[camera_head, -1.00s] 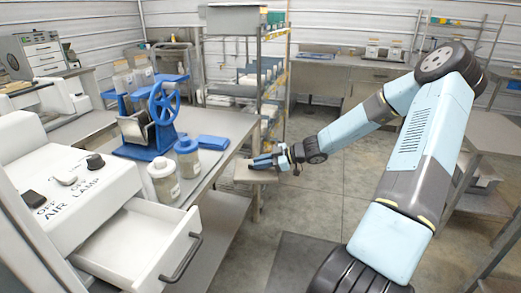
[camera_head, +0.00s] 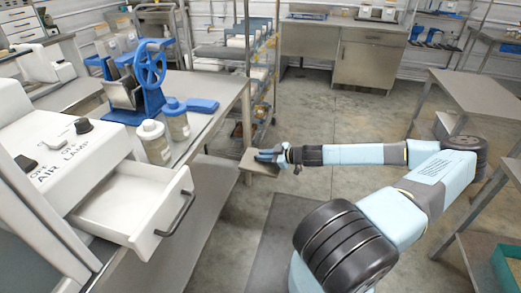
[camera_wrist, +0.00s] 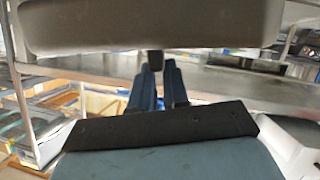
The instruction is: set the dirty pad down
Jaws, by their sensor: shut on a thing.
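The pad (camera_head: 259,163) is a flat grey-beige block, held in the air just off the right end of the workbench. My gripper (camera_head: 267,155) with blue fingers is at the pad in the head view. The fingers of my gripper (camera_wrist: 158,78) close around that stub. The side of the pad that faces away is hidden, and I cannot make out dirt on it.
The workbench (camera_head: 217,125) carries a blue hand-wheel device (camera_head: 150,75), two lidded jars (camera_head: 155,142) and a blue flat item (camera_head: 202,105). A white machine's drawer (camera_head: 140,205) stands open at front left. A wire rack (camera_head: 262,75) is behind. Steel tables (camera_head: 485,100) stand at right.

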